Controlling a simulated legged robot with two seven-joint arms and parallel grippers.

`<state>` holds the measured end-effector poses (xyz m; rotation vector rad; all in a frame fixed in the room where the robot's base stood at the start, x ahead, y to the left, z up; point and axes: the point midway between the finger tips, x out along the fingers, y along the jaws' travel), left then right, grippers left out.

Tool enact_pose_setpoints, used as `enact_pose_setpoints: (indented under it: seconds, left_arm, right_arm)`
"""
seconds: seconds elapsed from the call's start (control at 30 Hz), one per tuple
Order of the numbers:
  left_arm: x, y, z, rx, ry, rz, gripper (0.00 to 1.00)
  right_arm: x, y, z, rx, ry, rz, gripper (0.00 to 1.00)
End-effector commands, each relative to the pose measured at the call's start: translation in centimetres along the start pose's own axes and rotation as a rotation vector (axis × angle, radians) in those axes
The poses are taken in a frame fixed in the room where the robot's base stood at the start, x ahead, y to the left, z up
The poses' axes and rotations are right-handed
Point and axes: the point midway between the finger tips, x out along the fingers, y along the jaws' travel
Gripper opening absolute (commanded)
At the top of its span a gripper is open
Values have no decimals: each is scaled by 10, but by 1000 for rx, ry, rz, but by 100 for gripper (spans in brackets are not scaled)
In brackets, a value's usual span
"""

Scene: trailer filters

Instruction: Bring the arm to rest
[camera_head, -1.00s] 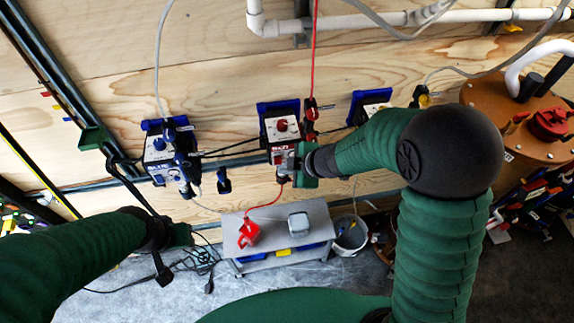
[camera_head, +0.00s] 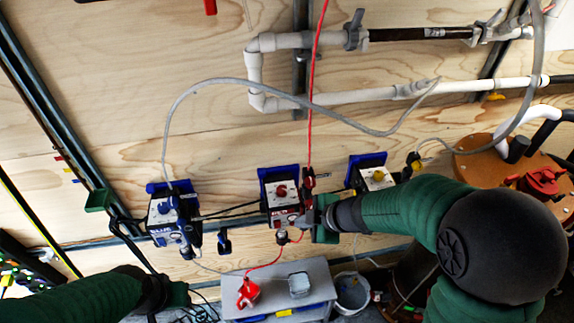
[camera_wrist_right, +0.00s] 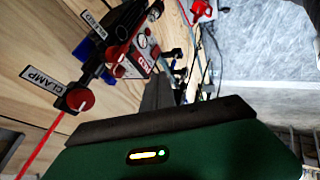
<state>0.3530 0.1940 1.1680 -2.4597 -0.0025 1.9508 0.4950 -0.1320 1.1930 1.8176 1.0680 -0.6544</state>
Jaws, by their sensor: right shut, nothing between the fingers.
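My right arm comes in from the right in the head view, its elbow bent. My right gripper (camera_head: 308,218) is shut and empty, beside the lower right of the red-labelled unit (camera_head: 282,192) on the wooden wall. Whether it touches the unit is unclear. In the wrist view my right gripper (camera_wrist_right: 157,92) shows as a dark finger shape, with the red unit (camera_wrist_right: 143,50) beyond it. My left gripper (camera_head: 176,294) is low at the left, below the blue-labelled unit (camera_head: 172,212); its jaws are too dark to read.
A yellow-knobbed unit (camera_head: 372,178) is mounted to the right. A red hose (camera_head: 312,100) rises from the red unit. A red valve labelled CLAMP (camera_wrist_right: 78,97) shows close by. A grey cart (camera_head: 318,275) and a white bucket (camera_head: 352,292) stand below. White pipes (camera_head: 350,102) run above.

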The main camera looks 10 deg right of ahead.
Motion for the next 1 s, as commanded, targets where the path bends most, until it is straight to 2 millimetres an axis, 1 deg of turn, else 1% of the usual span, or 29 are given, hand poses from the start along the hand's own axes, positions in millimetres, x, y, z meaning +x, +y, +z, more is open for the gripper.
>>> enact_pose_setpoints:
  seconds: [0.07, 0.17, 0.27, 0.3, 0.37, 0.4, 0.47, 0.5, 0.6, 0.7, 0.8, 1.0]
  left_arm:
    - [2, 0, 0, 0, 0, 0, 36]
    - [14, 0, 3, 0, 0, 0, 36]
    - [40, 0, 9, 0, 0, 0, 36]
    - [51, 0, 12, 0, 0, 0, 36]
    - [68, 0, 16, 0, 0, 0, 36]
    - [79, 0, 19, 0, 0, 0, 36]
    - [92, 0, 22, 0, -1, 0, 36]
    - [100, 0, 24, 0, -1, 0, 36]
    - [113, 0, 27, 0, 0, 0, 36]
    - [117, 0, 28, 0, 0, 0, 36]
    - [116, 0, 27, 0, 0, 0, 36]
    - [115, 0, 27, 0, 1, 0, 36]
  right_arm:
    - [1, 0, 1, 6, -3, 5, 0]
    - [7, 2, 12, 82, -36, 60, 0]
    - [14, 3, 44, 277, -129, 170, 0]
    - [15, -3, 62, 385, -182, 212, 0]
    - [16, -20, 89, 565, -265, 257, 0]
    - [16, -37, 106, 688, -321, 271, 0]
    - [16, -69, 124, 870, -397, 267, 0]
    - [16, -91, 132, 980, -438, 252, 0]
    - [18, -139, 135, 1201, -509, 192, 0]
    - [18, -166, 130, 1324, -539, 142, 0]
    - [16, -174, 126, 1364, -547, 123, 0]
    - [15, -173, 126, 1365, -547, 125, 0]
